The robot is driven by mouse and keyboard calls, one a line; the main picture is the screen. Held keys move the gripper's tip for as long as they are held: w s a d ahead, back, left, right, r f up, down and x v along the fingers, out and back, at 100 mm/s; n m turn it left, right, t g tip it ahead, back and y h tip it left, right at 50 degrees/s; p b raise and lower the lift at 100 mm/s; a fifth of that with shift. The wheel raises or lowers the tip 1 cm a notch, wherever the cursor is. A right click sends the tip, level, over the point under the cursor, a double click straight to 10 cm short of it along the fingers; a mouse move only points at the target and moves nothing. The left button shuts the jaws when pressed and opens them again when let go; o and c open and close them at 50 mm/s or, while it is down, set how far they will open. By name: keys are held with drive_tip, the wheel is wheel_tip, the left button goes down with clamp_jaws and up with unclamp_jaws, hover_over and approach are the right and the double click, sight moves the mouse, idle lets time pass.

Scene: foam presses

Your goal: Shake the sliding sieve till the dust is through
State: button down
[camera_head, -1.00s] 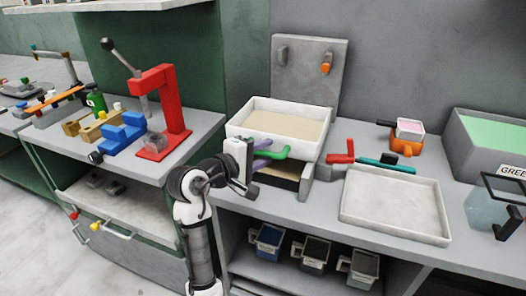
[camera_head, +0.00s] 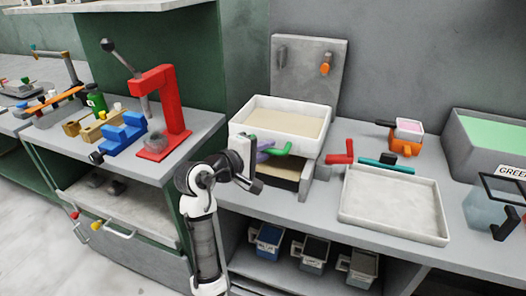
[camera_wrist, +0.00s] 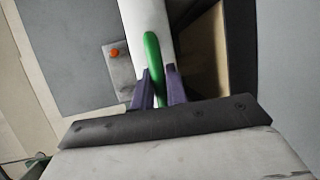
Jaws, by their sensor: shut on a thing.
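The sliding sieve is a white tray (camera_head: 322,118) filled with tan dust (camera_head: 287,122). It sits on a grey stand (camera_head: 306,184) on the bench. A green handle (camera_head: 284,149) sticks out of its front; it also shows in the wrist view (camera_wrist: 152,52). My gripper (camera_head: 268,152) has purple fingers closed around this handle, one on each side, in the wrist view (camera_wrist: 159,88). Under the sieve, a tan surface (camera_head: 283,172) shows in the stand's opening. How much dust lies there I cannot tell.
A shallow empty grey tray (camera_head: 394,204) lies to the right. A red handle (camera_head: 340,157) and a teal bar (camera_head: 387,165) lie behind it. A red press (camera_head: 170,105) stands on the left bench. Several small bins (camera_head: 314,254) sit on the shelf below.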

sight(268, 138)
drive_tip(key=w, duration=0.2)
drive_tip(key=w+d+p, duration=0.1)
drive_tip(key=w, duration=0.1)
drive_tip(key=w+d, duration=0.1)
drive_tip(key=w, duration=0.1)
drive_tip(key=shift+w+r+p, duration=0.15)
drive_tip(key=shift+p, duration=0.25)
drive_tip(key=c, duration=1.4)
unclamp_jaws()
drive_tip(key=shift+w+d, duration=0.1)
drive_tip(key=shift+w, duration=0.05)
drive_tip(key=b+v, duration=0.2)
drive_tip(key=v, duration=1.2)
